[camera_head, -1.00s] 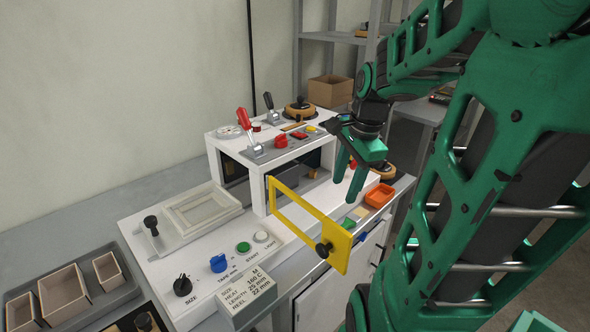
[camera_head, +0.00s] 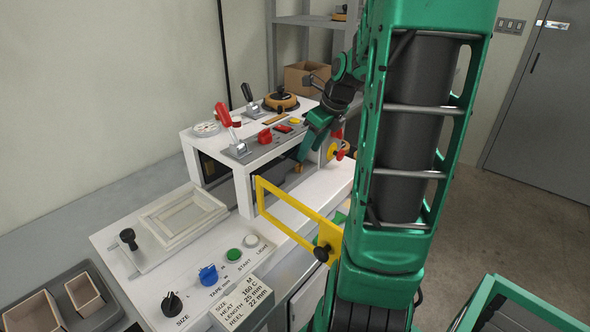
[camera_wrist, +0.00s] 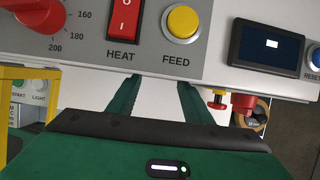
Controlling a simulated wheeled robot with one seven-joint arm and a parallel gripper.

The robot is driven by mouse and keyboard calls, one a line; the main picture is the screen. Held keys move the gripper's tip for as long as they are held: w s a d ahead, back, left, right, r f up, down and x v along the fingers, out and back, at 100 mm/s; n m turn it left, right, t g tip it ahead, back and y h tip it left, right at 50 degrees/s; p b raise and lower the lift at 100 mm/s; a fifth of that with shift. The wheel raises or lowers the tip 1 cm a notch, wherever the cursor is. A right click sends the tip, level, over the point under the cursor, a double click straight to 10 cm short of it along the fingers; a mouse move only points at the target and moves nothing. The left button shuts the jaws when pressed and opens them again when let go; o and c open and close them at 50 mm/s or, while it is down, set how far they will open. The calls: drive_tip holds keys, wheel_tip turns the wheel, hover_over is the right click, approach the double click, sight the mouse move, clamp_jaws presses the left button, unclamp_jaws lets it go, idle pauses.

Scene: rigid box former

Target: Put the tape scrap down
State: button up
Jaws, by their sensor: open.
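I cannot make out a tape scrap for certain in either view. My gripper (camera_head: 306,152) reaches down at the right front of the white machine (camera_head: 240,178), beside the opening under its control panel. A small orange-brown patch (camera_head: 299,168) shows near the fingertips; I cannot tell what it is. In the wrist view, my gripper's two green fingers (camera_wrist: 158,92) stand apart with pale surface between them. Their tips pass behind the lower edge of the panel and are hidden. No object shows between the visible parts of the fingers.
A yellow frame guard (camera_head: 300,222) with a black knob juts out in front of the machine. The panel, with its yellow FEED button (camera_wrist: 182,22), overhangs my fingers closely. Red and yellow knobs (camera_head: 336,150) are just right of my gripper. A grey tray (camera_head: 75,305) stands front left.

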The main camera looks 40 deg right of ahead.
sight(300, 166)
drive_tip(key=shift+x, duration=3.35)
drive_tip(key=shift+a, duration=0.2)
drive_tip(key=c, duration=1.2)
clamp_jaws()
